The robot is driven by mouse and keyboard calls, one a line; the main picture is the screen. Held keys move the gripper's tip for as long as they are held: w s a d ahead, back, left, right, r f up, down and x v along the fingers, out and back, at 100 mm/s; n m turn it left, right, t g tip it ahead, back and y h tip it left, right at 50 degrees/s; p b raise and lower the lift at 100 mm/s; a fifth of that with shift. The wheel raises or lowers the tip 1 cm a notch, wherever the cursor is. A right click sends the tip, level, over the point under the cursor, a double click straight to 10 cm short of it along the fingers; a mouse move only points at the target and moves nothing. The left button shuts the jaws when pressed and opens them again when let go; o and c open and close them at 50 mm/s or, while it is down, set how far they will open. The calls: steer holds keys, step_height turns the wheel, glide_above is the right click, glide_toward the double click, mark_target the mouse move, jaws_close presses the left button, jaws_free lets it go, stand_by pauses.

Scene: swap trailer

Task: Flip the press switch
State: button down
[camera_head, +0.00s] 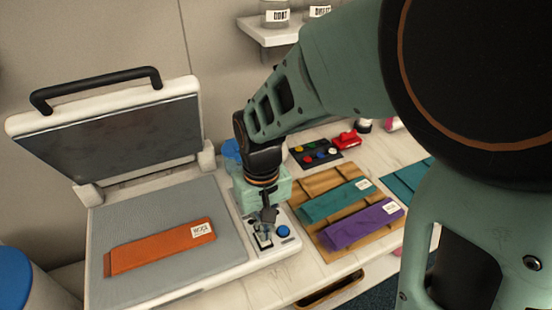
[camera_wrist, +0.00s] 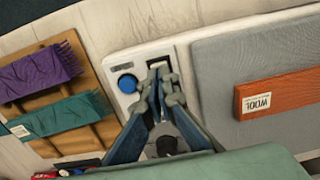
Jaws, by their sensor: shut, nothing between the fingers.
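The press stands open at left in the head view, its lid (camera_head: 120,135) raised and its grey bed (camera_head: 180,255) bare around an orange cloth (camera_head: 160,247) labelled wool. The white control panel (camera_head: 291,242) beside the bed carries a blue button (camera_head: 283,231) and a dark switch (camera_wrist: 157,62). My gripper (camera_head: 265,236) points down over the panel, shut and empty. In the wrist view its fingertips (camera_wrist: 159,72) overlap the switch and hide part of it. I cannot tell whether they touch it. The blue button (camera_wrist: 127,84) lies just left of the fingertips there.
A wooden rack (camera_head: 335,243) with teal (camera_head: 337,201) and purple (camera_head: 364,224) cloths stands right of the panel. A shelf (camera_head: 262,34) is above.

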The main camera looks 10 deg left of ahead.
steer(key=shift+f+b, duration=0.9)
steer(key=shift+f, duration=0.25)
stand_by(0.8)
steer(key=shift+r, duration=0.1)
step_height(320, 180, up, 7)
steer(key=p, duration=0.5)
steer(key=shift+p, duration=0.4)
